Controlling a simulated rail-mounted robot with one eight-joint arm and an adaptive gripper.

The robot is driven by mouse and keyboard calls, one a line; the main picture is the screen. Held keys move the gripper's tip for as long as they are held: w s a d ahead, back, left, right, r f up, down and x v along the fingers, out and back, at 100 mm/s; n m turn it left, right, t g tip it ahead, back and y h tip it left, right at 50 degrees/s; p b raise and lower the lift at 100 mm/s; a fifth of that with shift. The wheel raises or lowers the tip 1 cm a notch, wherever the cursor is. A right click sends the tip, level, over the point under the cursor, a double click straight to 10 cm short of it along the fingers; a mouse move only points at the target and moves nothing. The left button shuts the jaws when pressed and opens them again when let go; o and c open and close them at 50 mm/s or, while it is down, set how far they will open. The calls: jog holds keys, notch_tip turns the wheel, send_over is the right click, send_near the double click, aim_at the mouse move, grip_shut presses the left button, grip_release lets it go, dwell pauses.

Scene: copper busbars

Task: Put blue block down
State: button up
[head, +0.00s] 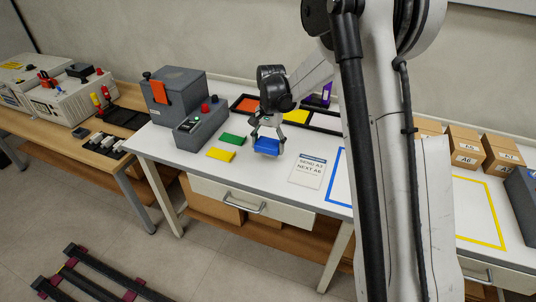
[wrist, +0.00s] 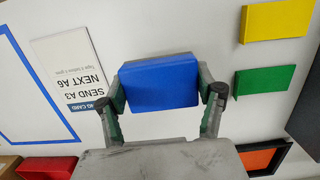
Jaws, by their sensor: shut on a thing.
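The blue block (head: 267,146) is in my gripper (head: 266,138) over the white table, in the head view. In the wrist view the blue block (wrist: 160,82) sits between the two fingers of my gripper (wrist: 162,92), which are shut on its left and right ends. Whether the block touches the table or hangs just above it, I cannot tell. A green block (head: 232,139) and a yellow block (head: 220,154) lie flat to its left in the head view. They also show at the right of the wrist view, green (wrist: 264,80) and yellow (wrist: 277,21).
A white card (head: 308,171) reading "SEND A3 NEXT A6" lies to the right of the block. A grey box with buttons (head: 201,123) stands at the left. Black-framed trays (head: 240,103) lie behind. A blue outline (head: 337,179) marks the table farther right.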

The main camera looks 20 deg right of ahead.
aim_at(268, 159)
jog(key=shift+f+b, duration=0.3)
jog(key=shift+f, duration=1.6)
jog(key=shift+f, duration=0.2)
jog(key=o, duration=1.2)
jog(key=shift+r, duration=0.1)
